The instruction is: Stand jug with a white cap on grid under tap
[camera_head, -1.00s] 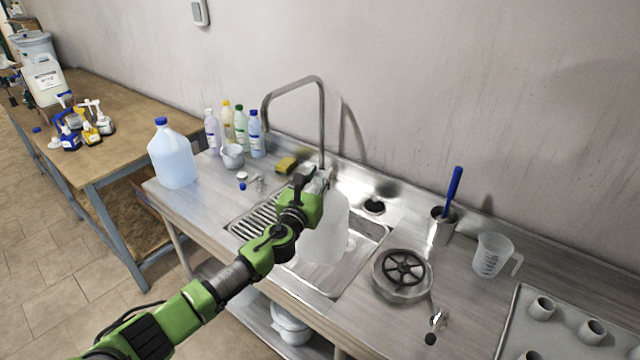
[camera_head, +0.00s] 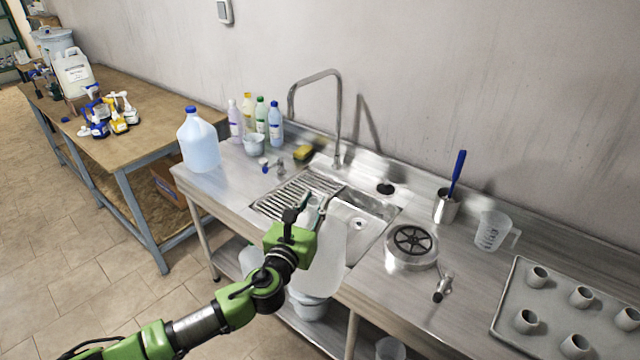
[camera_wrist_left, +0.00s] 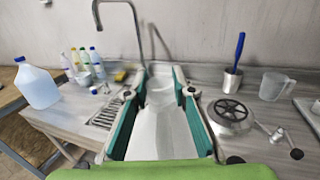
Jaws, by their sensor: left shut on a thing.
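My left gripper (camera_head: 312,207) is shut on a translucent whitish jug (camera_head: 325,262), which hangs below it at the front edge of the sink. The wrist view shows the jug (camera_wrist_left: 160,130) between the two fingers; its cap is hard to make out there. The grid (camera_head: 290,196) is a ribbed metal rack over the left part of the sink, beyond and left of the jug. It is bare. The tap (camera_head: 338,120) is a tall bent pipe rising behind the sink. My right gripper is not in view.
A blue-capped jug (camera_head: 198,145) stands on the counter's left end, near several bottles (camera_head: 258,120), a mug (camera_head: 254,144) and a yellow sponge (camera_head: 303,152). Right of the sink are a round metal device (camera_head: 411,246), a steel cup (camera_head: 446,208) and a measuring jug (camera_head: 492,231).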

